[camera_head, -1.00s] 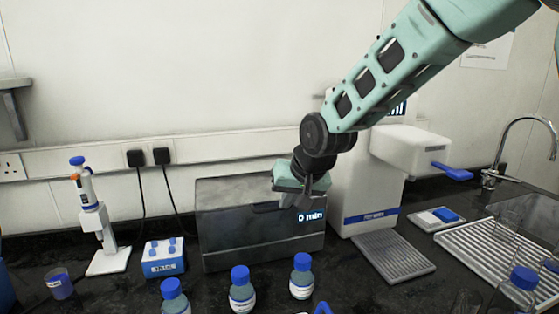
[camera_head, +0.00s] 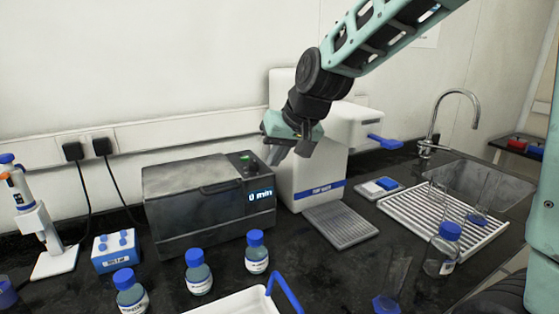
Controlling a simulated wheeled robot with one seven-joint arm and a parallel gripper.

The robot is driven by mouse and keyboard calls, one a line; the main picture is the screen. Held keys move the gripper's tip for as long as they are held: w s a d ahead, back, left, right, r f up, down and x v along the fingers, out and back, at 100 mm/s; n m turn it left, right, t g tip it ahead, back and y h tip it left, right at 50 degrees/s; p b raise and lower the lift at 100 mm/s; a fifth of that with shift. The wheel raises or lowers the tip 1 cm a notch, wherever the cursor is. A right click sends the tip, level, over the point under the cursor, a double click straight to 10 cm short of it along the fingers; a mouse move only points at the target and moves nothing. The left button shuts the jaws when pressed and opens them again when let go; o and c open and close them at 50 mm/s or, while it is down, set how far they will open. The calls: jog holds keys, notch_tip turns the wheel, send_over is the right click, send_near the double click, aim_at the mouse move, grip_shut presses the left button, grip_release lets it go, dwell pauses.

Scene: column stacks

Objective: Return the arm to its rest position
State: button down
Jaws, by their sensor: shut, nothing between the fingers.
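My arm reaches in from the top right of the head view. My gripper (camera_head: 286,158) hangs at its end, with its fingers pointing down and empty. It is in front of the white dispenser (camera_head: 317,178) and above the right end of the grey box with the "0 min" display (camera_head: 190,203). The fingers look close together, and I see nothing held in them. The arm covers part of the dispenser's upper body.
Several blue-capped bottles (camera_head: 199,280) stand at the front, near a white tray with a blue handle (camera_head: 235,302). A drying rack (camera_head: 415,210), a sink (camera_head: 480,185) and a clear bottle (camera_head: 440,258) are at right. A pipette stand (camera_head: 40,245) is at left.

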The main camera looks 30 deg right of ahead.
jog(key=s+a+f+n+g, duration=0.3)
jog(key=s+a+f+n, duration=0.15)
jog(key=s+a, duration=0.65)
jog(key=s+a+f+n+g+h, duration=0.1)
jog(key=s+f+n+g, duration=0.2)
jog(key=s, duration=1.4)
notch_tip(320, 180, down, 2)
jog(key=shift+f+n, duration=0.2)
jog(key=shift+n, duration=0.55)
jog(key=shift+a, duration=0.1)
